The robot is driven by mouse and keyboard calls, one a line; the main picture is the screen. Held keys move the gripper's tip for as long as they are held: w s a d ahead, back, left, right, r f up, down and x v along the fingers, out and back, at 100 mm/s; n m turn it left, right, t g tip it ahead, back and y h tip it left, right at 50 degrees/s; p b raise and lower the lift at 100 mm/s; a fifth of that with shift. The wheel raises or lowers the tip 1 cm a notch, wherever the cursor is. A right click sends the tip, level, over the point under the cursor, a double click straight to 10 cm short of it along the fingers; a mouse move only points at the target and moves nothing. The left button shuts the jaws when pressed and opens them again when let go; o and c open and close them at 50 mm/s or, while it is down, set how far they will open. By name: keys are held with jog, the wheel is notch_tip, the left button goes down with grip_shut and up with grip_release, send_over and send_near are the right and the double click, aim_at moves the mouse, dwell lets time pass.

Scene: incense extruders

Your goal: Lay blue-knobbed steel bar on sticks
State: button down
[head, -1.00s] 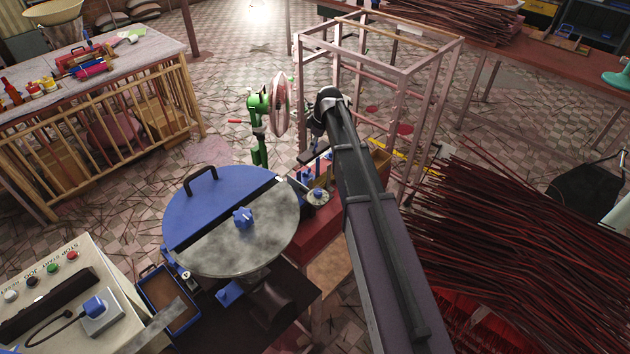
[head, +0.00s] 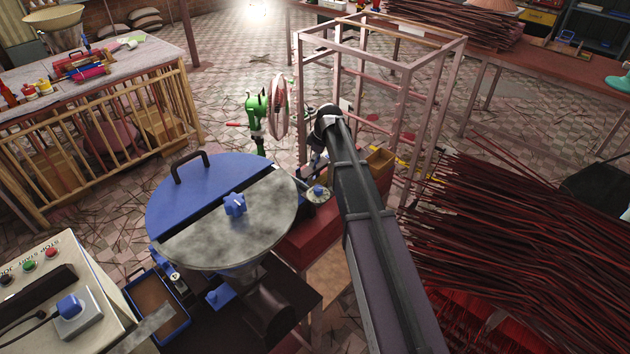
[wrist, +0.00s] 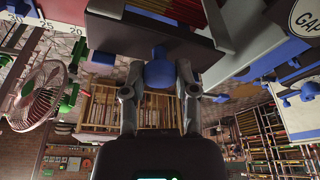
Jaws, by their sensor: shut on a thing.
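In the wrist view, my gripper (wrist: 160,98) is closed with its two fingers on either side of a blue knob (wrist: 159,70). The knob belongs to a grey steel bar (wrist: 145,34) just beyond the fingertips. Dark red sticks (wrist: 182,12) show behind the bar, in a box-like holder at the top of the picture. I cannot tell whether the bar touches them. In the head view, my arm hides the fingers, the bar and these sticks.
A round blue-and-steel lid (head: 195,200) with its own blue knob is left of my arm. A pink metal frame (head: 400,65) and green fan (head: 270,115) stand beyond. A large pile of dark red sticks (head: 510,240) fills the right. Tiled floor lies behind.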

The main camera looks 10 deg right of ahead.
aim_at(314, 175)
jog(key=shift+f+b, duration=0.9)
jog(key=shift+f, duration=0.35)
jog(key=shift+f+b, duration=2.25)
jog(key=shift+f, duration=0.15)
jog(key=shift+c, duration=1.9)
grip_release()
jog(key=shift+r, duration=0.25)
jog(key=p+v, duration=1.1)
jog(key=v, duration=0.1)
jog(key=shift+p, duration=0.35)
jog(key=shift+s, duration=0.1)
